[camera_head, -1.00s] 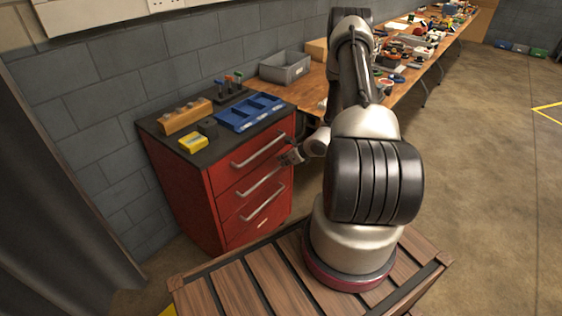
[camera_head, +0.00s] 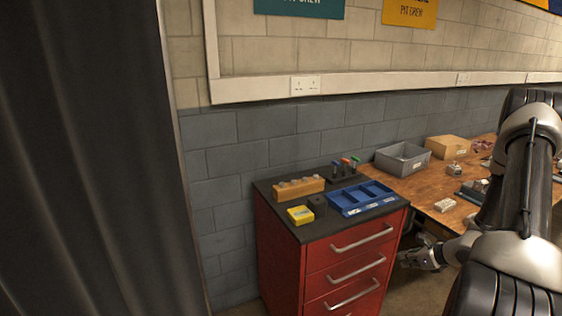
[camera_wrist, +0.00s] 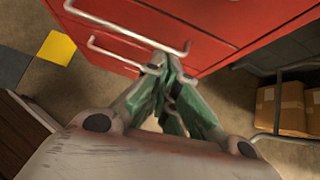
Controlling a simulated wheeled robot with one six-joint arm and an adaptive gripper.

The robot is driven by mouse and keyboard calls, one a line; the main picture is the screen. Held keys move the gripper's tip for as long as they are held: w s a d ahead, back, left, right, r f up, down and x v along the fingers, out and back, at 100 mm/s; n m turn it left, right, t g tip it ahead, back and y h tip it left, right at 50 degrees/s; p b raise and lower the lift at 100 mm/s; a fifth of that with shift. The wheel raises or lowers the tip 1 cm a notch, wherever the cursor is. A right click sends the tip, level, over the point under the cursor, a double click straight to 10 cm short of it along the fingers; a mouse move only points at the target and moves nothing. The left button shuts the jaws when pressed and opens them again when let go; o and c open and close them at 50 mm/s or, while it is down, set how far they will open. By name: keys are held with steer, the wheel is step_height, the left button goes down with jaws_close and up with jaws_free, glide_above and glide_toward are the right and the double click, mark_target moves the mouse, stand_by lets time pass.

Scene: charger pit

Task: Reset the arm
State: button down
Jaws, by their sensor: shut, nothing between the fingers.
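My gripper (camera_head: 422,258) is in front of the red drawer cabinet (camera_head: 279,248), low and just right of its handles in the head view. It is shut and empty. In the wrist view my gripper (camera_wrist: 166,72) shows its green-lined fingers pointing toward the cabinet's red front (camera_wrist: 225,22), close to the right end of a metal handle (camera_wrist: 125,28). I cannot tell whether the fingertips touch the handle. My arm comes in from the right of the head view and bends down to the gripper. The drawers look closed.
The cabinet top carries a blue tray (camera_head: 362,197), a yellow box (camera_head: 300,215) and a wooden block (camera_head: 298,189). A wooden workbench (camera_head: 412,186) with a grey bin (camera_head: 403,158) stands right of it. Cardboard boxes (camera_wrist: 279,107) sit low at right in the wrist view.

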steer(key=s+a+r+n+g+y, duration=0.25)
steer(key=s+a+r+n, duration=0.25)
steer(key=s+r+n, duration=0.3)
steer(key=s+a+r+n+g+y, duration=0.1)
steer(key=s+a+r+n+g, duration=0.3)
steer(key=s+r+n, duration=0.35)
steer(key=s+a+r+n+t+h, duration=0.1)
steer(key=s+r+n+h, duration=0.1)
steer(key=r+n, duration=0.3)
steer(key=s+a+r+n+h, duration=0.1)
steer(key=s+r+n+h, duration=0.2)
steer(key=r, duration=0.9)
steer(key=s+a+r+n+t+h, duration=0.1)
steer(key=s+a+r+n+h, duration=0.1)
steer(key=s+r+n, duration=0.2)
step_height(320, 180, up, 6)
steer(key=n, duration=0.3)
steer(key=shift+s+f+t, duration=0.15)
steer(key=shift+s+t, duration=0.15)
steer(key=shift+t, duration=0.05)
